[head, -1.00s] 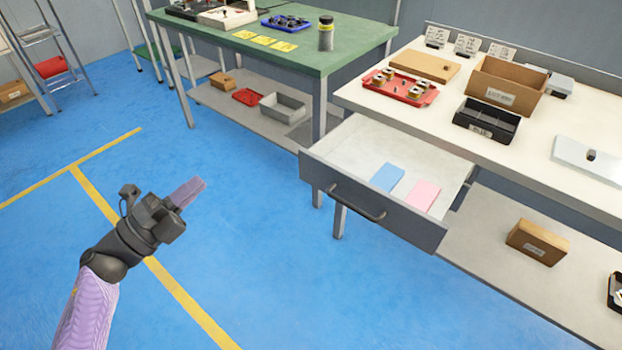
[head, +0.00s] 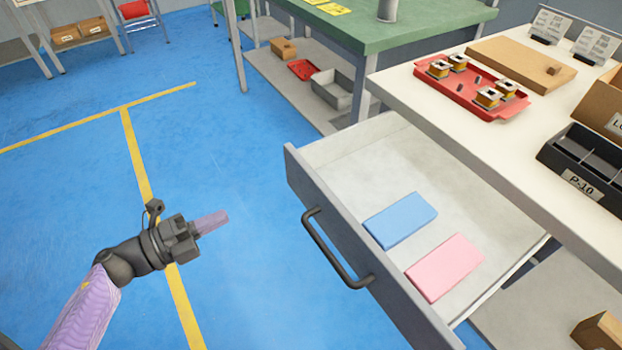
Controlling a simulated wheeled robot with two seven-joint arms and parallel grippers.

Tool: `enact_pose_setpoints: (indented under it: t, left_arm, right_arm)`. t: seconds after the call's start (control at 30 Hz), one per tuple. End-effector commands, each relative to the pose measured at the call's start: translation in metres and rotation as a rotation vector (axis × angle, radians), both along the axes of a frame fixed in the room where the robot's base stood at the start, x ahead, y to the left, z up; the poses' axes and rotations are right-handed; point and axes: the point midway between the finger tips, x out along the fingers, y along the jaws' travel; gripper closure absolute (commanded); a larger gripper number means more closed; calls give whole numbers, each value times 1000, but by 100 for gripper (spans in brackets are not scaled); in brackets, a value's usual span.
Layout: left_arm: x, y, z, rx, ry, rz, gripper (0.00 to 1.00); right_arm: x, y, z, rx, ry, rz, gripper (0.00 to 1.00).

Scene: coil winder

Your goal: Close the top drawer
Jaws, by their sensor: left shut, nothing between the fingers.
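The top drawer (head: 340,180) is pulled out from under the white bench, with its grey front facing left and toward me. Its dark bar handle (head: 333,250) is on that front. A blue block (head: 400,220) and a pink block (head: 445,268) lie flat inside the drawer. My left gripper (head: 222,218) is shut and empty over the blue floor, left of the drawer front and apart from the handle. My right gripper is not in view.
The white bench (head: 410,88) above the drawer holds a red tray (head: 470,92) with coils, a cardboard board (head: 515,62) and a black bin (head: 585,165). A green table (head: 350,28) stands behind. The floor left of the drawer is clear.

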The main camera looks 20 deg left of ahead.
Motion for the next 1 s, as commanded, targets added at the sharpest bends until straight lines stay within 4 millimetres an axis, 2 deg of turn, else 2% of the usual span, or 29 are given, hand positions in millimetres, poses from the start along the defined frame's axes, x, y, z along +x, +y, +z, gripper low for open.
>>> enact_pose_setpoints:
  t: [0.6,0.8,1.0]
  left_arm:
    - [94,-74,-1,-2,-4,-1,100]
    - [108,-84,0,-2,-2,-1,100]
    - [109,-85,1,-1,-2,0,100]
  right_arm:
    - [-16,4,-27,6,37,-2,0]
    - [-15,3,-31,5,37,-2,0]
    - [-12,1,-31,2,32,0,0]
